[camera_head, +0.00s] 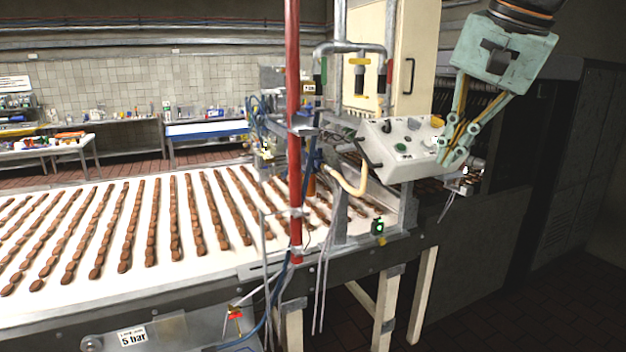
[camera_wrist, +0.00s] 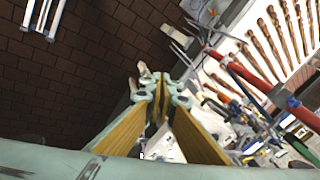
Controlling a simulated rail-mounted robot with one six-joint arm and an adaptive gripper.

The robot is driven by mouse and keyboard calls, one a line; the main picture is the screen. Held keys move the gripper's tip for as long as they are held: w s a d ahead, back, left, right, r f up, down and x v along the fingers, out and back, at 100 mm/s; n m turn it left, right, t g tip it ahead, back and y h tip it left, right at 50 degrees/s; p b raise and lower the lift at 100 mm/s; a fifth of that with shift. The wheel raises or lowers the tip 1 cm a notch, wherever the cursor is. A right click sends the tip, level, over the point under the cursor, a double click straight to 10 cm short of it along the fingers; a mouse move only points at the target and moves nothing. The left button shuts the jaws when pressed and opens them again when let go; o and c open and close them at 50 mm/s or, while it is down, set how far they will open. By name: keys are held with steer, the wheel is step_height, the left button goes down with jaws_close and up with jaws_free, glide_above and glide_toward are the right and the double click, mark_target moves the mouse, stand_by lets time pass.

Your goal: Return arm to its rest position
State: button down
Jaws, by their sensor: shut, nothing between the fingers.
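My gripper (camera_head: 452,158) hangs from the upper right in the head camera view, pale green with yellow-brown finger pads. Its fingertips overlap the right side of a white control box (camera_head: 396,146) with buttons; I cannot tell whether they touch it. In the wrist view, the gripper (camera_wrist: 160,84) has its fingertips together with nothing between them.
A red vertical pole (camera_head: 293,120) and a yellow hose (camera_head: 348,182) stand near the control box. Workbenches (camera_head: 205,130) line the back wall. Floor (camera_head: 480,310) at the lower right is clear.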

steer(key=s+a+f+n+b, duration=0.1)
steer(key=s+f+n+b, duration=0.1)
steer(key=s+f, duration=0.5)
steer(key=s+a+f+n+h+b, duration=0.1)
steer(key=s+a+f+n+b, duration=0.1)
steer(key=s+f, duration=0.6)
steer(key=s+a+f+n+b, duration=0.1)
steer(key=s+f+n, duration=0.3)
steer(key=s, duration=1.4)
step_height(320, 180, down, 4)
steer(key=shift+a+r+g+b, duration=0.15)
steer(key=shift+a+g+b, duration=0.2)
steer(key=shift+b, duration=0.3)
stand_by(1.8)
